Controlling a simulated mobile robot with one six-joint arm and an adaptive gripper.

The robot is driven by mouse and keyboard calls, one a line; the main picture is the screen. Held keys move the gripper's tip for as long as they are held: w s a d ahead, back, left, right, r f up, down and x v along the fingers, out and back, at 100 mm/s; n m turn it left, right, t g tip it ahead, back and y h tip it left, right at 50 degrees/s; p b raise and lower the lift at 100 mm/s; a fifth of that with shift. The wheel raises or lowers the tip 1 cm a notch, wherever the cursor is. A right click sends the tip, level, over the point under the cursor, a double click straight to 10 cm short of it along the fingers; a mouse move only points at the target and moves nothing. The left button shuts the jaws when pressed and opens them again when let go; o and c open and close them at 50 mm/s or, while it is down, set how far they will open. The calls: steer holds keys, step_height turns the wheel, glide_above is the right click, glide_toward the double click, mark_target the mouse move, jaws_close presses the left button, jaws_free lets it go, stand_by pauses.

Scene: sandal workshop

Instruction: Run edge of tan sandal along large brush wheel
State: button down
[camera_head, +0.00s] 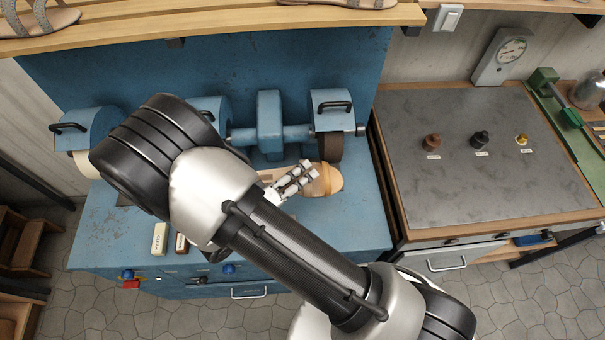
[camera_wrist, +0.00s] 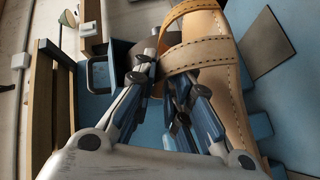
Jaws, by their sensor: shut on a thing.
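The tan sandal (camera_head: 327,181) is held over the blue bench, just in front of and below the dark brown wheel (camera_head: 329,148) under the right hood, which looks like the brush wheel. My gripper (camera_head: 298,178) is shut on the sandal. In the wrist view, the sandal (camera_wrist: 212,55) shows its stitched straps and long sole, with my gripper's fingers (camera_wrist: 172,80) at the strap. In the head view the sandal's toe or heel end points right. I cannot tell whether its edge touches the wheel.
The blue machine bench (camera_head: 345,225) has a cream wheel (camera_head: 86,164) at left. Two small blocks (camera_head: 160,238) lie at its front. A grey-topped table (camera_head: 480,185) with three small knobs stands at right. A wooden shelf (camera_head: 230,22) with sandals runs above.

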mark_target(325, 179)
steer(key=shift+d, duration=0.2)
stand_by(0.3)
steer(key=shift+s+d+b, duration=0.25)
steer(key=shift+d+b, duration=0.1)
steer(key=shift+d, duration=0.35)
steer(key=shift+w+d+f, duration=0.1)
steer(key=shift+w+d, duration=0.05)
steer(key=shift+d, duration=0.05)
steer(key=shift+d, duration=0.1)
steer(key=shift+d, duration=0.75)
steer(key=shift+d, duration=0.1)
stand_by(1.3)
steer(key=shift+s+d+g+b, duration=0.3)
steer(key=shift+d+b, duration=0.3)
steer(key=shift+d, duration=0.1)
